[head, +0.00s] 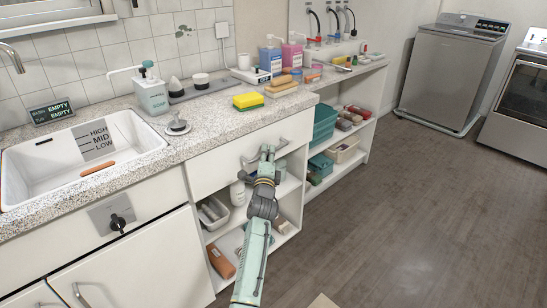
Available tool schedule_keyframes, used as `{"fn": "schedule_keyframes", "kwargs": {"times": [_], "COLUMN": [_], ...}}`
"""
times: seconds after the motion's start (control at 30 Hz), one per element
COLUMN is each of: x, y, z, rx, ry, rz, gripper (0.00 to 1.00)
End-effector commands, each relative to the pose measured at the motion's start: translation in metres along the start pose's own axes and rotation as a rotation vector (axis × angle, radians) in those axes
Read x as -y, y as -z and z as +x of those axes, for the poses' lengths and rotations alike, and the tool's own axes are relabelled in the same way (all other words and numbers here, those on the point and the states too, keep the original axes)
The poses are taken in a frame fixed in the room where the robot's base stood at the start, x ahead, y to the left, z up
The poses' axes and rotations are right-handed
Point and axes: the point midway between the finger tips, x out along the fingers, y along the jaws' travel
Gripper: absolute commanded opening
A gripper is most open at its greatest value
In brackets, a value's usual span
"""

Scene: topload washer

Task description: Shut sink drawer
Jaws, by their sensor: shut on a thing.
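The sink drawer (218,172) has a plain white front under the speckled counter, to the right of the sink. Its grey bar handle (278,146) shows partly above and beside my fingers. My gripper (267,153) is shut on the handle, in front of the drawer face. My arm reaches up to it from the lower middle of the picture. The fingers hide part of the handle. I cannot tell from this view how far the drawer front stands out from the cabinet.
Open shelves below the drawer hold bins and bottles. The white sink (27,182) and a grey knob panel (113,214) are at left. A soap bottle (152,93) and yellow sponge (248,101) stand on the counter. Wooden floor (430,215) at right is clear.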

Motion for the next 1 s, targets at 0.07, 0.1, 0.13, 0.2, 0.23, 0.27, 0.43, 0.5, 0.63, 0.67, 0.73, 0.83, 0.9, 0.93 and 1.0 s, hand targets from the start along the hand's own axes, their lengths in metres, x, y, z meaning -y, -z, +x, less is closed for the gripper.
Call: {"fn": "schedule_keyframes", "kwargs": {"times": [0.07, 0.1, 0.13, 0.2, 0.23, 0.27, 0.43, 0.5, 0.63, 0.67, 0.73, 0.83, 0.9, 0.93, 1.0], "x": [-0.0008, -0.0007, -0.0005, -0.0001, 0.0, 0.0001, 0.0007, 0.0006, 0.0003, 0.0003, 0.0001, 0.0, -0.0001, -0.0001, -0.0003], "y": [-0.0037, -0.0042, -0.0046, -0.005, -0.0052, -0.0053, -0.0061, -0.006, -0.0047, -0.0044, -0.0039, -0.0034, -0.003, -0.0029, -0.0029], "z": [0.0023, 0.0027, 0.003, 0.0032, 0.0032, 0.0032, 0.0034, 0.0033, 0.003, 0.0029, 0.0028, 0.0026, 0.0026, 0.0025, 0.002], "rx": [0.003, 0.004, 0.004, 0.004, 0.005, 0.005, 0.006, 0.006, 0.004, 0.004, 0.003, 0.002, 0.002, 0.002, 0.002], "ry": [-0.003, -0.003, -0.003, -0.002, -0.002, -0.002, -0.002, -0.002, -0.002, -0.002, -0.002, -0.002, -0.002, -0.002, -0.002], "rz": [0.004, 0.004, 0.004, 0.004, 0.005, 0.005, 0.005, 0.005, 0.003, 0.003, 0.003, 0.002, 0.002, 0.002, 0.002], "gripper": [0.0, 0.0, 0.0, 0.0, 0.0, 0.0, 0.1, 0.15, 0.23, 0.26, 0.29, 0.29, 0.29, 0.29, 0.29]}}
